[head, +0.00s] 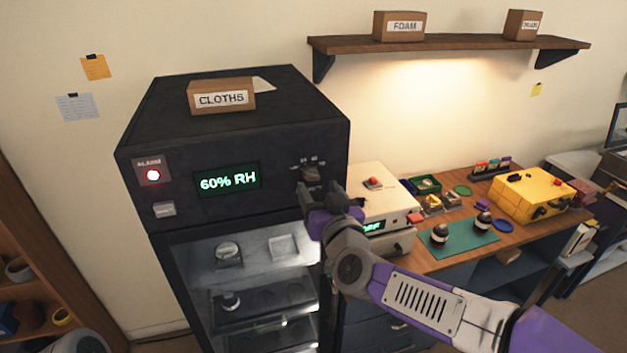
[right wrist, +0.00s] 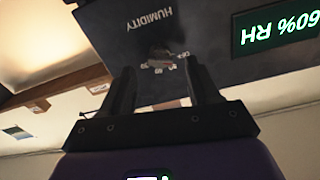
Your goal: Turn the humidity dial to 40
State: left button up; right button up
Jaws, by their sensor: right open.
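The humidity dial (head: 311,174) is a small dark knob on the upper right front of the black cabinet (head: 232,138). The green display (head: 228,180) reads 60% RH. My right gripper (head: 326,192) is open and empty just in front of the dial. In the right wrist view the dial (right wrist: 160,57) shows upside down under the word HUMIDITY, with small scale marks around it. The open fingers (right wrist: 161,82) stand on either side of it in the picture, apart from it as far as I can tell. My left gripper is out of sight.
A CLOTHS box (head: 221,97) lies on top. To the right, a white device (head: 383,196) and a yellow case (head: 531,194) stand on the wooden bench (head: 430,262). A shelf (head: 450,42) hangs above.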

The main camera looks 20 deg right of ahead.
aim_at(313, 180)
jog(key=shift+w+a, duration=0.1)
jog(key=shift+w, duration=2.15)
jog(key=c, duration=1)
